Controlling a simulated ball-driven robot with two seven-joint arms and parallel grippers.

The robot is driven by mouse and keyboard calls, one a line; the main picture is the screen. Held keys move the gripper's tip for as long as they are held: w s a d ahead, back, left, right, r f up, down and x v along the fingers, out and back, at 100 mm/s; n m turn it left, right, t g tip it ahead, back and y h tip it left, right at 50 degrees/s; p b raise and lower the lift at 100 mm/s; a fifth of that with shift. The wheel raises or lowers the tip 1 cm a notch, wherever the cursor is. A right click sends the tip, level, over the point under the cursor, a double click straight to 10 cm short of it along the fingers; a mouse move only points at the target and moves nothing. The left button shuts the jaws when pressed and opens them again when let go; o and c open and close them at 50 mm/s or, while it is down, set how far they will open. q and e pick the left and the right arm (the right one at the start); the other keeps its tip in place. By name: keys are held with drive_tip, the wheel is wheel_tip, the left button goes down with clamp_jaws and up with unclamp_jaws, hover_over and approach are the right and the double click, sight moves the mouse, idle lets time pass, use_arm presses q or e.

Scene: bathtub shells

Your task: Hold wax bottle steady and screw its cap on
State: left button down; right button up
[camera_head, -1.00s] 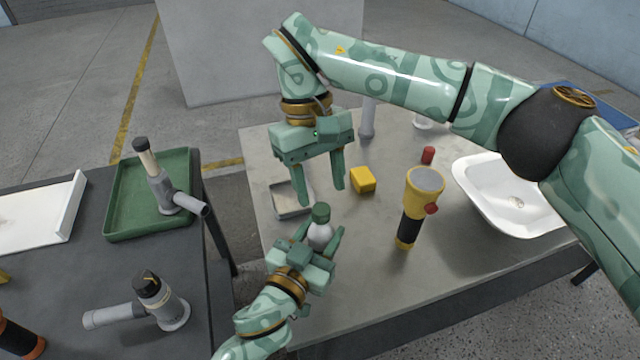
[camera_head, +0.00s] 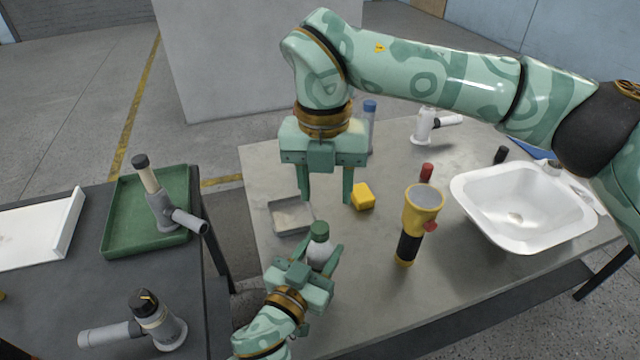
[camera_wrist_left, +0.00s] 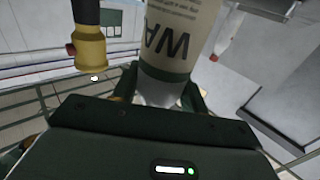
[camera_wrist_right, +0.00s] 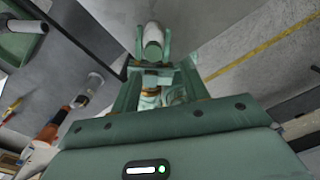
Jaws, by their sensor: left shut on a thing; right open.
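The white wax bottle (camera_head: 321,256) stands roughly upright in my left gripper (camera_head: 319,262), which is shut on it. Its green cap (camera_head: 320,231) sits at the top; I cannot tell how tightly it is seated. In the left wrist view the bottle (camera_wrist_left: 178,40) fills the upper middle, its lettering upside down and its far end out of frame. My right gripper (camera_head: 326,200) is open and empty, fingers pointing down, and appears just above and behind the cap in the head view. The bottle (camera_wrist_right: 153,42) also shows in the right wrist view, beyond the right fingers.
A grey tray (camera_head: 288,229), yellow block (camera_head: 363,197), yellow-black flashlight (camera_head: 411,230), red cylinder (camera_head: 426,172) and white basin (camera_head: 475,222) are on the metal table. A second table at left carries a green tray (camera_head: 116,240).

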sight(320, 226)
drive_tip(key=n, duration=0.5)
drive_tip(key=shift+s+a+n, duration=0.15)
drive_tip(key=shift+a+n, duration=0.15)
drive_tip(key=n, duration=0.4)
drive_tip(key=shift+a, duration=0.1)
drive_tip(key=shift+f, duration=0.2)
drive_tip(key=shift+f, duration=3.85)
clamp_jaws()
drive_tip(key=shift+o, duration=0.7)
unclamp_jaws()
